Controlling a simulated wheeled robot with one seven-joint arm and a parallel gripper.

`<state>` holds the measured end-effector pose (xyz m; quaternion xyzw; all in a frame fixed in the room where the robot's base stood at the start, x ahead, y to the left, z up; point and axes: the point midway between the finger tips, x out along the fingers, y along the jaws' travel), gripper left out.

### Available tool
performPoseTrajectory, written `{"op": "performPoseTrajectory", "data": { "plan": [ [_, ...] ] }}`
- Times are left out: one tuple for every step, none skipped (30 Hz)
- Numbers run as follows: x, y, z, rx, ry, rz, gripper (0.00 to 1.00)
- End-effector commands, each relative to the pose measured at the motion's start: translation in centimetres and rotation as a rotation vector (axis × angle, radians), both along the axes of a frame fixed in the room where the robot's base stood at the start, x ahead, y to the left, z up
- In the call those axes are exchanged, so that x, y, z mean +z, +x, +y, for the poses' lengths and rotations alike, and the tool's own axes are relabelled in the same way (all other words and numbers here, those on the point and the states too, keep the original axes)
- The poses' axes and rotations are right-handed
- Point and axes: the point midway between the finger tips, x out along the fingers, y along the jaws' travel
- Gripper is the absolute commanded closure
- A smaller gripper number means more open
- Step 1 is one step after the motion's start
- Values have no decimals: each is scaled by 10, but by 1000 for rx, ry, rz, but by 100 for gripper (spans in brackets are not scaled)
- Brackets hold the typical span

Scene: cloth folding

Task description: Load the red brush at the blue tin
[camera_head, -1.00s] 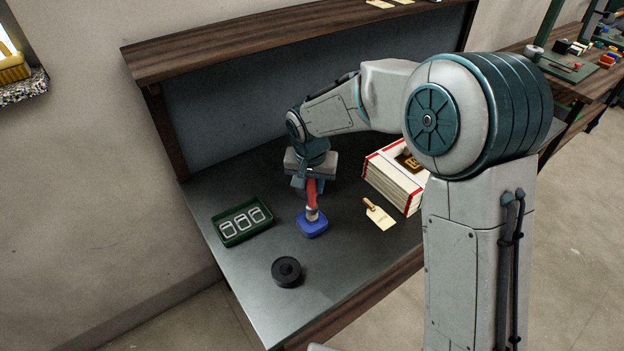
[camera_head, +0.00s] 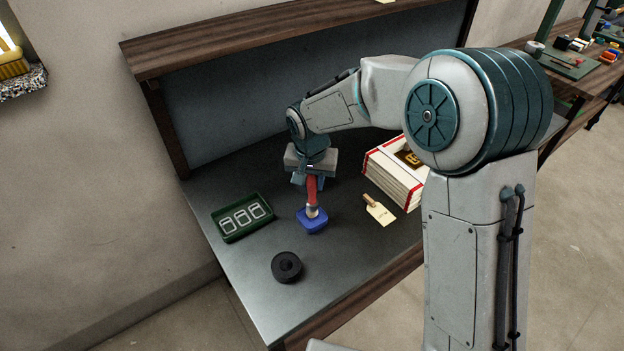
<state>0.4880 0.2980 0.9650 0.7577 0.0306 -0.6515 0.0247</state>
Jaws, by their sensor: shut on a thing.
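The red brush (camera_head: 312,190) is held upright in my gripper (camera_head: 311,177), which is shut on its handle. The brush's pale lower end points down at the blue tin (camera_head: 312,225). The blue tin sits on the grey worktop, directly below the brush. The brush's tip is at the tin's top; I cannot tell how deep it reaches or whether it touches the inside.
A green tray (camera_head: 229,237) with several pale-rimmed pieces lies left of the tin. A black ring-shaped roll (camera_head: 287,267) lies in front. A dark wooden shelf (camera_head: 290,40) runs behind.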

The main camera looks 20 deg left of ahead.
Motion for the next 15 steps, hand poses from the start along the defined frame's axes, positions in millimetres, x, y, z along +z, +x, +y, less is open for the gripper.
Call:
{"op": "performPoseTrajectory", "data": {
  "plan": [
    [-1,0,0,0,0,0,97],
    [-2,0,0,0,0,0,97],
    [-2,0,0,0,0,0,97],
    [-3,0,0,0,0,0,97],
    [-3,0,0,0,0,0,97],
    [-3,0,0,0,0,0,97],
    [-4,0,0,0,0,0,97],
    [-4,0,0,0,0,0,97],
    [-5,0,0,0,0,0,97],
    [-5,0,0,0,0,0,97],
    [-5,0,0,0,0,0,97],
    [-6,0,0,0,0,0,97],
    [-6,0,0,0,0,0,97],
    [-7,0,0,0,0,0,97],
    [-7,0,0,0,0,0,97]
  ]
}}
